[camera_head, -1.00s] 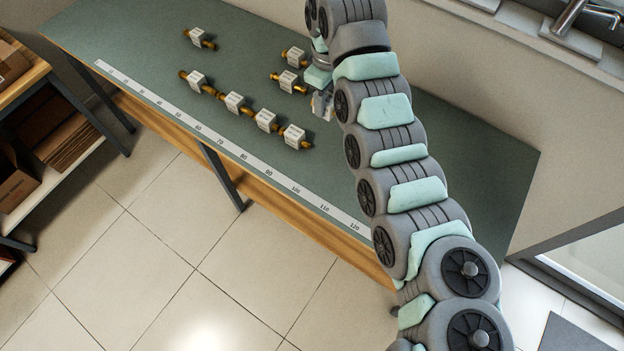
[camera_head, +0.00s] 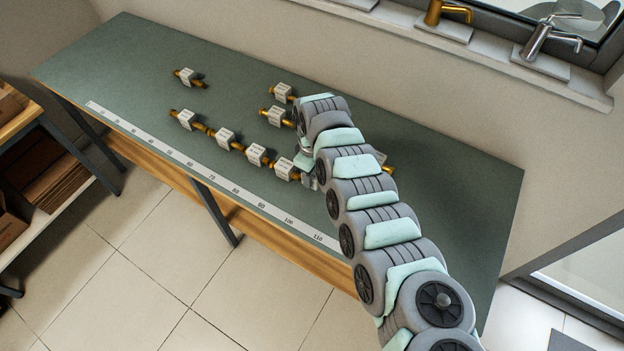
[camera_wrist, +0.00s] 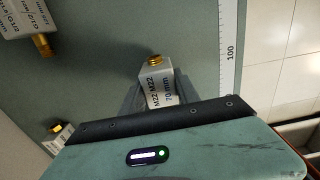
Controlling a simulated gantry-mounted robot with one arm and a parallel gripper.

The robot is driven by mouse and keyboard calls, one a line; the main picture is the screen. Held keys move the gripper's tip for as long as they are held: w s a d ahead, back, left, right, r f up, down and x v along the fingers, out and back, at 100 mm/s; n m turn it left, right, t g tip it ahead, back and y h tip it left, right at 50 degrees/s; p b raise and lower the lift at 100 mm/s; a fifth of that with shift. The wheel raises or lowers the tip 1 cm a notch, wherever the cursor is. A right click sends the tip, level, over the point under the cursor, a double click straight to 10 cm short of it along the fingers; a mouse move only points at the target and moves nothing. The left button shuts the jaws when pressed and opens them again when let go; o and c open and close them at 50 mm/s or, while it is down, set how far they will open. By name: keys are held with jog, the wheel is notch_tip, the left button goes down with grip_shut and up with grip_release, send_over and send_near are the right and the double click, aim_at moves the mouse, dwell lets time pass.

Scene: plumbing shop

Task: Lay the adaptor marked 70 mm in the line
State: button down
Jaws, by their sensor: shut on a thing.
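My gripper (camera_wrist: 150,98) is shut on the adaptor marked 70 mm (camera_wrist: 157,83), a pale block with dark print. A brass threaded end points away from my palm in the wrist view; its other end is hidden behind my gripper. In the head view my gripper (camera_head: 308,174) is at the right end of the line, a row of several labelled adaptors with brass ends (camera_head: 256,154) along the ruler. My arm hides the held adaptor there. I cannot tell whether it touches the table or the line's last piece (camera_head: 285,169).
Loose adaptors lie behind the line: one at far left (camera_head: 188,76), two near the middle (camera_head: 282,92) (camera_head: 275,116), and one (camera_head: 388,170) partly hidden behind my arm. The ruler strip (camera_head: 210,177) runs along the front edge. The table (camera_head: 460,195) is clear at right.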

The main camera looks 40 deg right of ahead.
jog(key=shift+f, duration=1.5)
jog(key=shift+b, duration=0.3)
jog(key=shift+f, duration=0.2)
jog(key=c, duration=0.9)
grip_release()
notch_tip(320, 180, up, 12)
jog(key=shift+r+p, duration=0.2)
jog(key=shift+p, duration=0.15)
jog(key=shift+w, duration=0.1)
